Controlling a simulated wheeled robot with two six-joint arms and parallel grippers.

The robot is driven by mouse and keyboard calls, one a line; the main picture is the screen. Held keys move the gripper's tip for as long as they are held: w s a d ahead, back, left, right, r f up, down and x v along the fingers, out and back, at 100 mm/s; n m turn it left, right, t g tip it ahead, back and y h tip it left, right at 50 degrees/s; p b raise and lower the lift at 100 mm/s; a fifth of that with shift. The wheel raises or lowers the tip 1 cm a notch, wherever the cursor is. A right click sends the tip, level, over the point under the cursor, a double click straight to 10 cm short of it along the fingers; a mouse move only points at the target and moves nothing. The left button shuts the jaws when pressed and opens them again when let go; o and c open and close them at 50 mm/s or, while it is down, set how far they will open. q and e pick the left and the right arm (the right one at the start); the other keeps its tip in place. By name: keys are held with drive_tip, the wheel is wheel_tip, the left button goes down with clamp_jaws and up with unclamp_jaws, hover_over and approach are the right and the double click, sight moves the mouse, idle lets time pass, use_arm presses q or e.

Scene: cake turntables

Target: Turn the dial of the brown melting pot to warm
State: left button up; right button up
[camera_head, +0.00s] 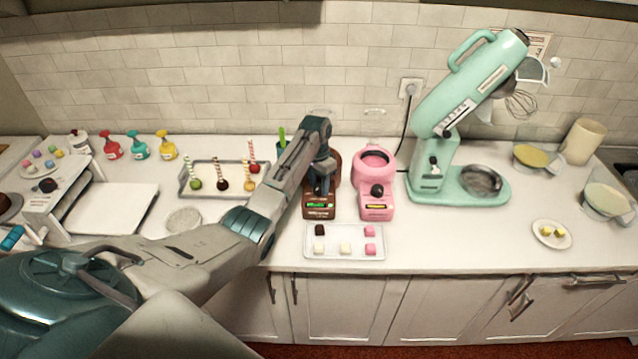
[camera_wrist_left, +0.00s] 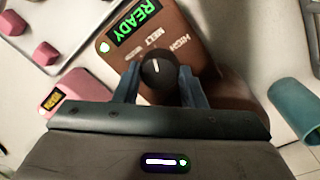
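The brown melting pot (camera_head: 318,211) stands on the counter at centre, partly hidden behind my left arm. It fills much of the left wrist view (camera_wrist_left: 205,22), with a lit green READY display (camera_wrist_left: 133,22). Its black round dial (camera_wrist_left: 158,70) carries a white mark that points roughly up in the left wrist view. The words MELT and HIGH can be read near the dial; the other lettering is unclear. My left gripper (camera_head: 320,192) reaches down over the pot. Its two fingers (camera_wrist_left: 159,84) lie on opposite sides of the dial and appear to touch it. My right gripper is not in view.
A pink melting pot (camera_head: 376,205) stands close on the right. A tray (camera_head: 330,255) with several brown, white and pink pieces lies in front. A mint stand mixer (camera_head: 425,178) is farther right. A rack of decorated pops (camera_head: 238,190) lies to the left.

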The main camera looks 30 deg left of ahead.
use_arm(q)
drive_tip(key=shift+n, duration=0.3)
drive_tip(key=n, duration=0.4)
drive_tip(key=shift+a, duration=0.1)
drive_tip(key=n, duration=0.5)
drive_tip(key=shift+r+t, duration=0.1)
drive_tip(key=shift+t, duration=0.2)
idle(0.4)
drive_tip(key=o, duration=1)
drive_tip(key=shift+s, duration=0.1)
